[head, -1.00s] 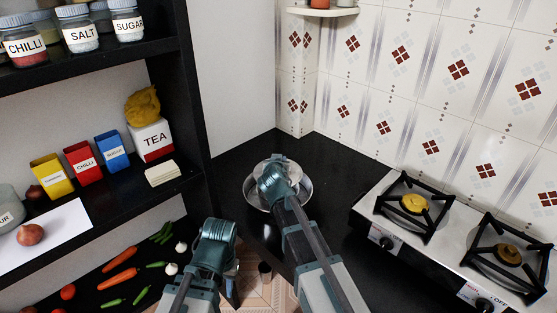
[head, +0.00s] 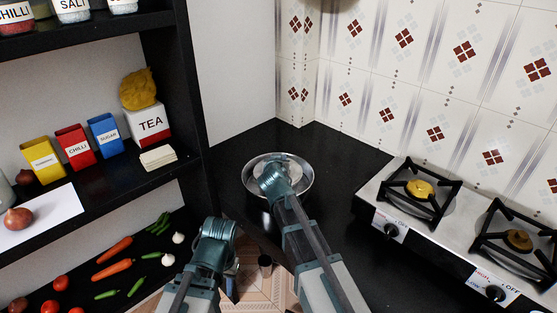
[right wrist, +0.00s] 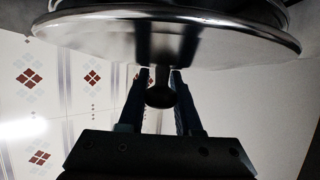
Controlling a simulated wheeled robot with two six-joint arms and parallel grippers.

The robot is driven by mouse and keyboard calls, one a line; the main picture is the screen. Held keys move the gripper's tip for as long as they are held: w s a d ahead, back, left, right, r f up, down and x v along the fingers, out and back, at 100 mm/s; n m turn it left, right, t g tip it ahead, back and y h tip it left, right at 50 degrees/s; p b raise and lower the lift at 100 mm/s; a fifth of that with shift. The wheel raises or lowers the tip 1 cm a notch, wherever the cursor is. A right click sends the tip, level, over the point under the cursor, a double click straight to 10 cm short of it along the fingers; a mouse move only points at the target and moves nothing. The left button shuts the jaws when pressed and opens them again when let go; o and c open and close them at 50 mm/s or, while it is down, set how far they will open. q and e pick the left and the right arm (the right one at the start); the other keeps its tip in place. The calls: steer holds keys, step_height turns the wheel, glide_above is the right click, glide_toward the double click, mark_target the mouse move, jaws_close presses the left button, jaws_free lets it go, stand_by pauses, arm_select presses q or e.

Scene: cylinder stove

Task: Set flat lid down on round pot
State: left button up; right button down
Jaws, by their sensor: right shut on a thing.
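The flat lid (right wrist: 220,35) is a shiny metal disc with a knob (right wrist: 160,96), seen knob-down in the right wrist view. My right gripper (right wrist: 160,85) is shut on this knob. In the head view, my right wrist covers the middle of the round metal shape (head: 303,188) of lid and pot on the dark counter. The pot's edge (right wrist: 287,12) shows close behind the lid in the right wrist view. I cannot tell whether they touch. My left gripper (head: 231,286) hangs at lower centre, away from the pot; its finger opening is unclear.
A two-burner stove (head: 370,205) stands to the right on the counter (head: 345,225). A dark shelf (head: 110,185) with spice boxes and a tea box (head: 150,125) is at left, with vegetables lower down. The counter between pot and stove is clear.

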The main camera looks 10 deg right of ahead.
steer(key=shift+f, duration=0.25)
stand_by(0.4)
steer(key=c, duration=0.5)
jaws_free()
steer(key=p+v, duration=0.5)
steer(key=v, duration=0.9)
steer(key=shift+w, duration=0.1)
